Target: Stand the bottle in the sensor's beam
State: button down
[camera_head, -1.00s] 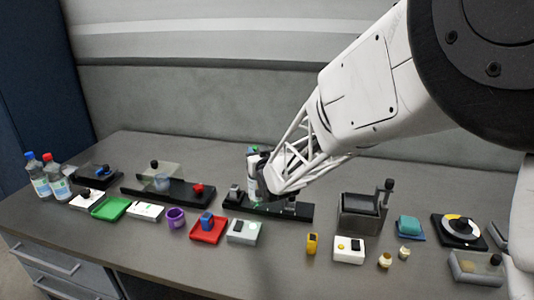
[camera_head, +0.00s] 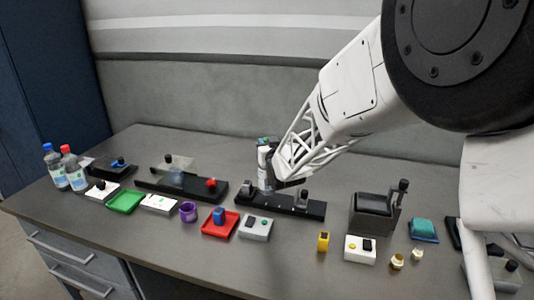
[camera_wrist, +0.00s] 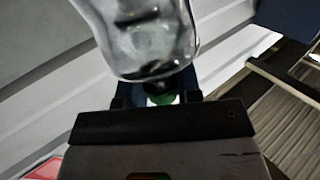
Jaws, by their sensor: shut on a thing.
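The bottle (camera_head: 263,172) is pale with a white label. It is upright at my gripper (camera_head: 275,177), above or on the black bar (camera_head: 281,205) near the bar's left end. The bar carries a small grey block (camera_head: 248,188) at its left and a grey post (camera_head: 303,198) at its right, apparently the sensor. The bottle is just right of the grey block. I cannot tell whether its base touches the bar. My gripper is shut on the bottle, and the arm partly hides it. In the wrist view the clear bottle (camera_wrist: 150,45) fills the top middle.
A dark grey bin (camera_head: 373,215) stands to the right. Two capped bottles (camera_head: 74,172) stand at the far left.

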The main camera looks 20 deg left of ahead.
jog(key=shift+f, duration=1.6)
jog(key=c, duration=0.8)
grip_release()
jog(key=shift+f, duration=0.15)
jog(key=shift+v, duration=6)
